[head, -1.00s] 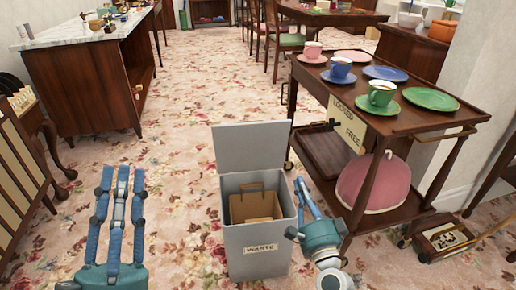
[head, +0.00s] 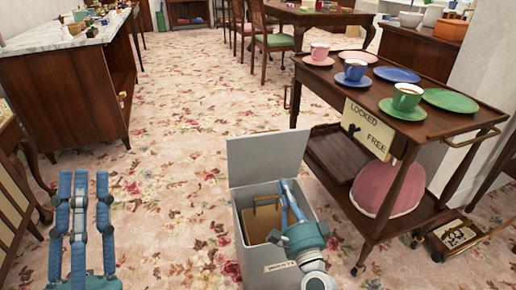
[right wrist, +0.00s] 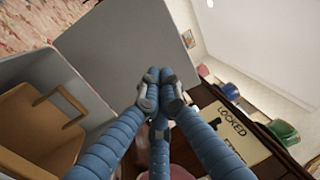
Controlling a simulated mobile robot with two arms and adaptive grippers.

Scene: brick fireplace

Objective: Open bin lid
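The grey waste bin (head: 249,237) stands on the carpet with its flat lid (head: 267,160) raised upright at the back. A brown paper bag (head: 262,222) with a handle is inside; the bag also shows in the right wrist view (right wrist: 40,125). My right gripper (head: 287,183) reaches across the bin's right side, its fingers in front of the lower lid. In the right wrist view its fingertips (right wrist: 158,80) are together with nothing between them, overlapping the lid (right wrist: 125,55); contact is unclear. My left gripper (head: 82,177) is left of the bin, fingers apart and empty.
A wooden trolley (head: 440,129) with cups and plates stands close right of the bin; a pink domed object (head: 388,190) is on its lower shelf. A marble-topped cabinet (head: 85,85) is at the left. The flowered carpet (head: 185,150) between is clear.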

